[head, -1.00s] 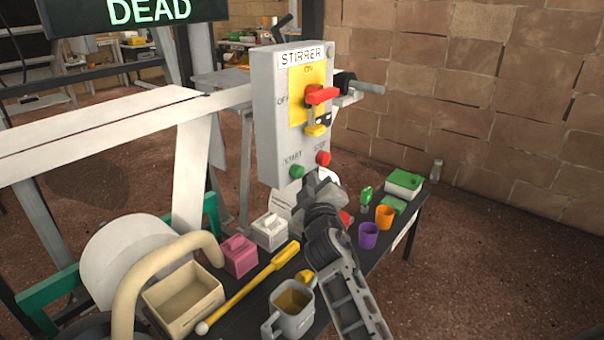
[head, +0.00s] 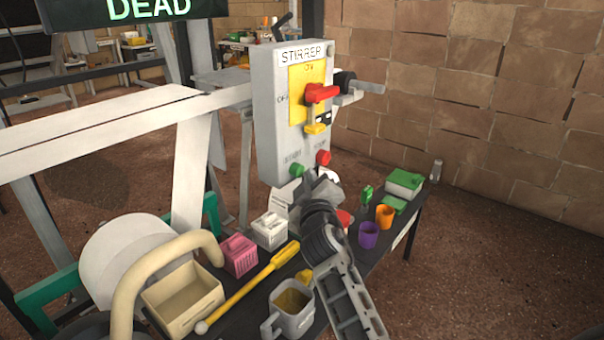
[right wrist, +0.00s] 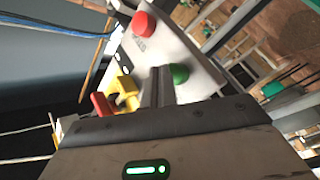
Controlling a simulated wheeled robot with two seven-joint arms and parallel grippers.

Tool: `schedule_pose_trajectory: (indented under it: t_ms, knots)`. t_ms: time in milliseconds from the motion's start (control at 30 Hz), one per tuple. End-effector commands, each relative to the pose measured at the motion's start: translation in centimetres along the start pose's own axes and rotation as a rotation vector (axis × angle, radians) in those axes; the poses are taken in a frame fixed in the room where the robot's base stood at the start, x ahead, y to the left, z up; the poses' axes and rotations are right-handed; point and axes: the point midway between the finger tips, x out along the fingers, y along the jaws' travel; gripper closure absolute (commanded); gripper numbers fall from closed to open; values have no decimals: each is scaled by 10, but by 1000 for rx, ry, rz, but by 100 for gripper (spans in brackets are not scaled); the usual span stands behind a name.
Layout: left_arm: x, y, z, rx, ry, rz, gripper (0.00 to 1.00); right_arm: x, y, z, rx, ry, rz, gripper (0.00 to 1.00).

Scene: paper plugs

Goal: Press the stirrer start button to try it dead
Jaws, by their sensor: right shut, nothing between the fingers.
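The grey stirrer box (head: 268,120) hangs on the rail, with a yellow plate marked ON and OFF. Its red switch handle (head: 321,93) has a yellow piece (head: 317,128) below it. The green start button (head: 296,171) is at the lower left of the box face and the red stop button (head: 323,157) at the lower right. My right gripper (head: 308,186) is shut and empty, just below the start button. In the right wrist view the shut fingertips (right wrist: 158,72) are beside the green button (right wrist: 180,73); contact cannot be told. My left gripper is not in view.
A sign reading DEAD (head: 147,10) is at the top left. The dark bench below holds a grey mug (head: 293,310), a cream bin (head: 183,301), a yellow rod (head: 250,287), a purple cup (head: 369,235), an orange cup (head: 384,216) and green boxes (head: 404,182).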

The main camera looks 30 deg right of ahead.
Motion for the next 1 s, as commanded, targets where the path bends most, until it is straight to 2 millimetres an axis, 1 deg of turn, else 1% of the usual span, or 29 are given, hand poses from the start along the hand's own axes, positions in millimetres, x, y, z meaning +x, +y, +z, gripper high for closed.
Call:
schedule_pose_trajectory:
  t_ms: [1000]
  knots:
    - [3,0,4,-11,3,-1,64,6,-5,-4,0,0,0,100]
